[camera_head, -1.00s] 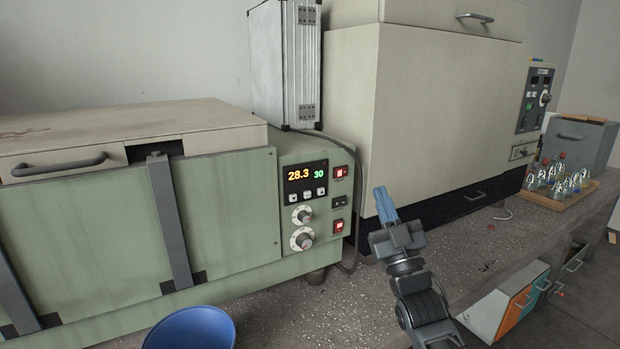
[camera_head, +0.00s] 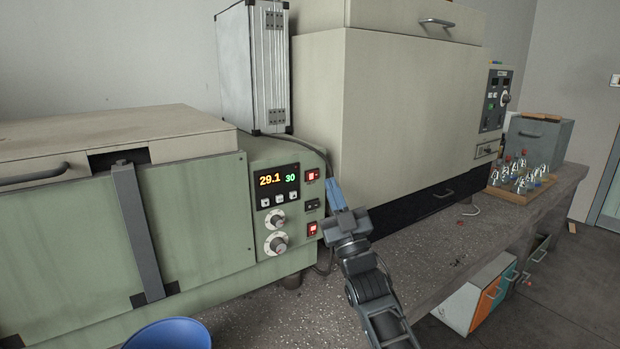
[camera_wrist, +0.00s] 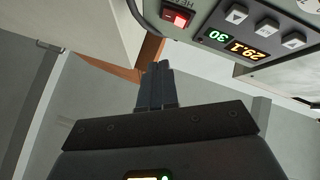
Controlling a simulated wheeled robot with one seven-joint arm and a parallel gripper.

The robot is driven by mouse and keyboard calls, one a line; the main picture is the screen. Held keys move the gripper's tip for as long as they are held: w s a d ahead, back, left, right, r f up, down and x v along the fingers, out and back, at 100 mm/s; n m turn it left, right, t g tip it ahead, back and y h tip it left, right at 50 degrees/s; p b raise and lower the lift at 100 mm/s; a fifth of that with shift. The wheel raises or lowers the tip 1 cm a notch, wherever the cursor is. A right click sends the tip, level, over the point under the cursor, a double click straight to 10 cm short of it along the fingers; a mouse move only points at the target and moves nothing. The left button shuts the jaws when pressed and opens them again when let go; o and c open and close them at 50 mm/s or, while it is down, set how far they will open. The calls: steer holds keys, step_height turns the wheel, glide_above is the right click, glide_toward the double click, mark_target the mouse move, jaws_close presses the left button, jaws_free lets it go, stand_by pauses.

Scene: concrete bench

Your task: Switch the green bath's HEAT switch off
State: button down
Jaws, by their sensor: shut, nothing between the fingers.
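The green bath (camera_head: 200,230) stands at the left, with its control panel at its right end. A lit red switch (camera_head: 312,174) sits right of the display (camera_head: 278,187). In the wrist view this lit red switch (camera_wrist: 178,18) has a partly cut-off, upside-down label that seems to begin "HE". Below it are a black switch (camera_head: 312,205) and another lit red switch (camera_head: 312,229). My gripper (camera_head: 334,187) is shut and empty, its blue fingertips just right of the upper red switch. In the wrist view my gripper (camera_wrist: 156,68) appears apart from the switch.
A blue bowl (camera_head: 168,334) stands in front of the bath. A metal case (camera_head: 252,70) stands behind the panel. A large beige oven (camera_head: 390,110) is at the right, with a tray of flasks (camera_head: 520,190) beyond it. Bare bench top lies between.

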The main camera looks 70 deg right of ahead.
steer(key=shift+w+d+b, duration=0.2)
steer(key=shift+w+d, duration=0.15)
steer(key=shift+w, duration=0.45)
steer(key=shift+w+d+b, duration=0.15)
steer(key=shift+w+d, duration=0.2)
steer(key=shift+w, duration=0.4)
steer(key=shift+w, duration=0.1)
stand_by(0.8)
steer(key=shift+w+d, duration=0.15)
steer(key=shift+w, duration=0.15)
steer(key=shift+w+d, duration=0.15)
steer(key=shift+w, duration=0.05)
stand_by(0.7)
steer(key=shift+s, duration=0.1)
steer(key=shift+s+a, duration=0.3)
steer(key=shift+s, duration=0.25)
steer(key=s, duration=0.1)
steer(key=s+a, duration=0.1)
steer(key=s, duration=0.1)
steer(key=s+a, duration=0.1)
steer(key=shift+s, duration=0.25)
stand_by(0.5)
